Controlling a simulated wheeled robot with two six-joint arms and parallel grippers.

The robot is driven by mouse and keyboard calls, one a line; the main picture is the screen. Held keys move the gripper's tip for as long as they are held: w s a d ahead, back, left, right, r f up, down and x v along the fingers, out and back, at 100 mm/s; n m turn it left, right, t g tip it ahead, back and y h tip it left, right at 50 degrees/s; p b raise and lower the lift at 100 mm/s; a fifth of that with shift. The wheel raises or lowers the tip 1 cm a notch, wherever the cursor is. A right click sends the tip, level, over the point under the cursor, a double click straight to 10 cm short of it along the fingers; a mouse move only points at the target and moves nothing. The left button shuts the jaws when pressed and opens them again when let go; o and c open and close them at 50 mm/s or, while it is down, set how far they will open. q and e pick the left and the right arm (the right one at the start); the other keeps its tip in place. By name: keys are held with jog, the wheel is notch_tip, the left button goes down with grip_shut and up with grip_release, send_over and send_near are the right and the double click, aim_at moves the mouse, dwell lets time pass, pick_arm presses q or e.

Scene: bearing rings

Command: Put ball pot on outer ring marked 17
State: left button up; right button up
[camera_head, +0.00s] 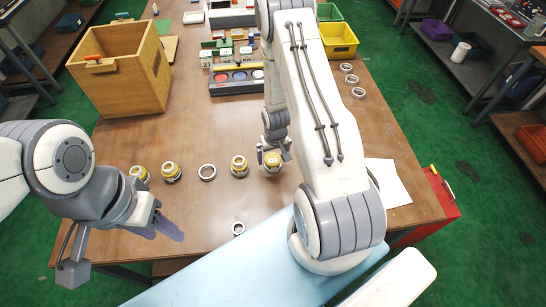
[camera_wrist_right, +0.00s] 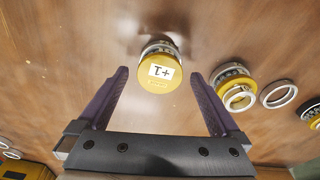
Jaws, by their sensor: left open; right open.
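A round piece with a yellow top and a white label (camera_wrist_right: 157,82) stands on the table; metal rings show beneath the top. The label's mark looks turned and I cannot read it surely as 17. In the head view this piece (camera_head: 273,167) is at the right end of a row. My right gripper (camera_head: 271,153) is open above it; in the wrist view the piece lies ahead of and between the spread fingers (camera_wrist_right: 162,100), with no visible contact. My left gripper (camera_head: 158,225) is open and empty at the table's front left. I cannot surely tell which piece is the ball pot.
Yellow-and-metal pieces (camera_head: 239,167) (camera_head: 171,172) and a bare ring (camera_head: 207,172) share the row. A small ring (camera_head: 238,228) lies near the front edge. A wooden box (camera_head: 120,80), a dark tray (camera_head: 237,87) and a yellow bin (camera_head: 340,37) stand behind.

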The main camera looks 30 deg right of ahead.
aim_at(273, 161)
notch_tip(273, 161, up, 4)
jog(key=shift+s+f, duration=0.15)
jog(key=s+a+r+n+p, duration=0.2)
jog(key=a+r+p, duration=0.1)
jog(key=a+r, duration=0.65)
jog(key=s+a+r+n+p, duration=0.1)
jog(key=a+r+n+p, duration=0.15)
jog(key=a+r, duration=0.7)
jog(key=s+a+r+n, duration=0.2)
jog(key=s+a+r, duration=0.1)
jog(key=s+r, duration=0.4)
jog(key=s+a+r+n+g+y, duration=0.1)
jog(key=s+a+r+n, duration=0.2)
jog(key=s+r, duration=0.4)
jog(key=s, duration=0.3)
jog(key=shift+s+a+n, duration=0.3)
jog(key=shift+n, duration=0.05)
jog(key=shift+f, duration=0.1)
